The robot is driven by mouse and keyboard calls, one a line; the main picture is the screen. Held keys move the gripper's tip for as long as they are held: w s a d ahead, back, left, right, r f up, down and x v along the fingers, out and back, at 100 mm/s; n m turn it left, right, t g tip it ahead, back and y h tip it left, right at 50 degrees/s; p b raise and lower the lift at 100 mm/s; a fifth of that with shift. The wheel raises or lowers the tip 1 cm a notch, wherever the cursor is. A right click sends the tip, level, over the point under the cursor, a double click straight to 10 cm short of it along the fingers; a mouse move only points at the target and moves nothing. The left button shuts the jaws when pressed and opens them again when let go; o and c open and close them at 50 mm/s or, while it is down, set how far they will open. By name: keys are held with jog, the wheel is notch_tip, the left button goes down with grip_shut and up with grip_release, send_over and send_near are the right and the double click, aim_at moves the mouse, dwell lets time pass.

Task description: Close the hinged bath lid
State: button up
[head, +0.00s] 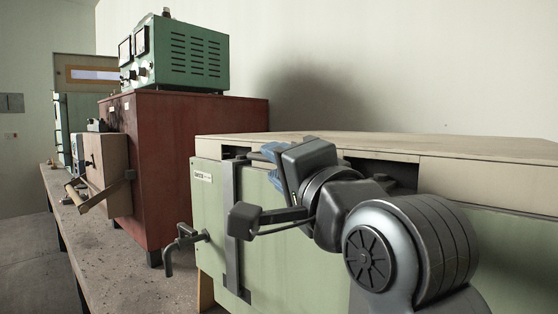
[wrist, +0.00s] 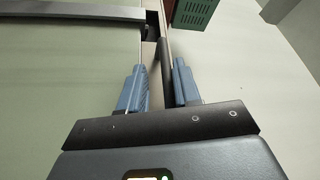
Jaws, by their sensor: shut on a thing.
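The bath is a pale green box (head: 215,225) with a small label, at the centre and right of the head view. Its beige lid (head: 470,148) lies across the top and looks about level; I cannot tell whether it sits fully down. My gripper (head: 272,158) is at the lid's front edge, its blue fingers partly hidden by my wrist. In the wrist view my gripper (wrist: 162,85) has one finger on each side of a dark bar (wrist: 166,62) at that edge, apparently the lid's handle, and is shut on it. The hinge is not visible.
A dark strap (head: 231,250) runs down the bath's front, near a bent pipe (head: 176,245) sticking out at its left. A red cabinet (head: 190,150) carrying a green instrument (head: 190,60) stands left of the bath. The speckled bench (head: 120,245) extends left.

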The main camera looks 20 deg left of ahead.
jog(key=shift+f, duration=0.15)
jog(key=r+v, duration=0.1)
jog(key=v, duration=0.6)
jog(key=shift+s+d+f, duration=0.25)
jog(key=shift+d+f, duration=0.1)
jog(key=shift+f, duration=0.05)
